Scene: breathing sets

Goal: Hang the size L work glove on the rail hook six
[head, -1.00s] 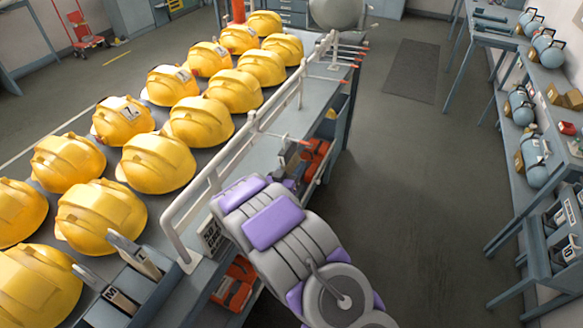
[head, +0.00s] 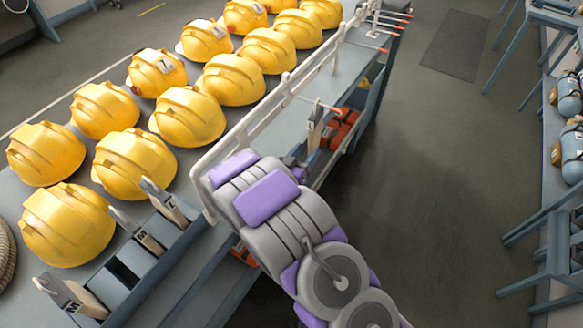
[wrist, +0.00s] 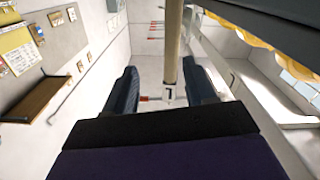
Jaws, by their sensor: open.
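The white rail (head: 262,125) runs along the bench edge, with red-tipped hooks (head: 390,30) at its far end. A nearer red-tipped hook (head: 333,109) has a flat tan and grey piece (head: 314,128) below it, perhaps a glove. Upright pieces like gloves, marked L (head: 170,206) and M (head: 150,241), stand in a grey divided bin. My gripper (wrist: 162,90) is open in the wrist view. A tan upright strip (wrist: 172,45) and a small numbered tag (wrist: 168,95) show between its fingers; contact cannot be told. In the head view my arm largely hides the gripper.
Rows of yellow helmets (head: 187,117) cover the bench left of the rail. Orange-red items (head: 340,128) sit on the shelf below. A side bench with blue cylinders (head: 570,150) stands at right. The floor between is clear, with a dark mat (head: 455,45).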

